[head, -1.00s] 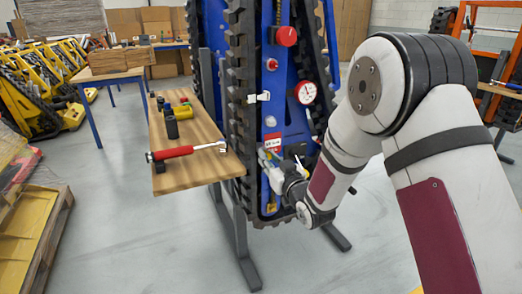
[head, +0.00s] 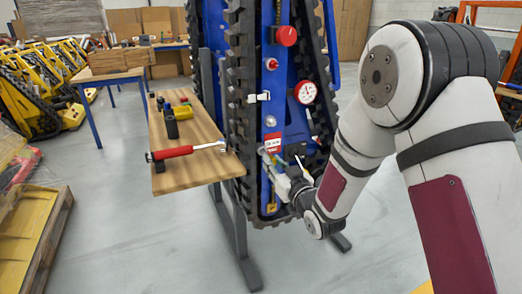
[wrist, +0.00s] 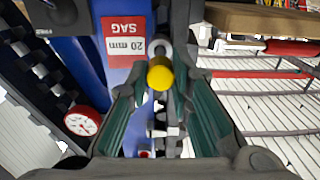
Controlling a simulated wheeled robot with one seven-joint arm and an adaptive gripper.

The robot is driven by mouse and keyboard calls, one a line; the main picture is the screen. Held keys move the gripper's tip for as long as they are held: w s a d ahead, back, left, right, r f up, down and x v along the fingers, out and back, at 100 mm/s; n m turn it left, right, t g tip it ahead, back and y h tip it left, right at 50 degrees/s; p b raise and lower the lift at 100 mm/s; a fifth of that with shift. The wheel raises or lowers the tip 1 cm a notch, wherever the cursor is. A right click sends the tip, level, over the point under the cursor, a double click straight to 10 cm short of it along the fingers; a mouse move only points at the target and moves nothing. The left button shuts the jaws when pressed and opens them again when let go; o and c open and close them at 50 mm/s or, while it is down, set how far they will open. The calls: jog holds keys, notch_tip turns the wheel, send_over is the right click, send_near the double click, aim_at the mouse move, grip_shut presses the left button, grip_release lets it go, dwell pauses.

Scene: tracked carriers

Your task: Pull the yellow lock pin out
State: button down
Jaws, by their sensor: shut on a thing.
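The yellow lock pin (wrist: 160,76) shows in the wrist view as a round yellow end between my fingertips. A grey round part lies right behind it. My gripper (wrist: 162,82) is shut on the pin, with a green-lined finger on each side. In the head view my gripper (head: 272,162) is at the lower part of the blue tracked carrier (head: 297,128), just below the red and white SAG label (head: 272,140). The label also shows upside down in the wrist view (wrist: 126,42). I cannot tell how far the pin sits in its hole.
A gauge (head: 306,92) and a red knob (head: 287,36) are above my gripper. Black tracks (head: 238,90) flank the blue frame. The floor in front is clear.

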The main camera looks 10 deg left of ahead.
jog(key=shift+v, duration=1.95)
jog(key=shift+s+d+b, duration=0.15)
jog(key=shift+s+b, duration=0.05)
jog(key=shift+b, duration=0.1)
jog(key=b+v, duration=0.1)
jog(key=v, duration=0.2)
jog(key=shift+s, duration=0.1)
jog(key=c, duration=2.3)
grip_release()
grip_shut()
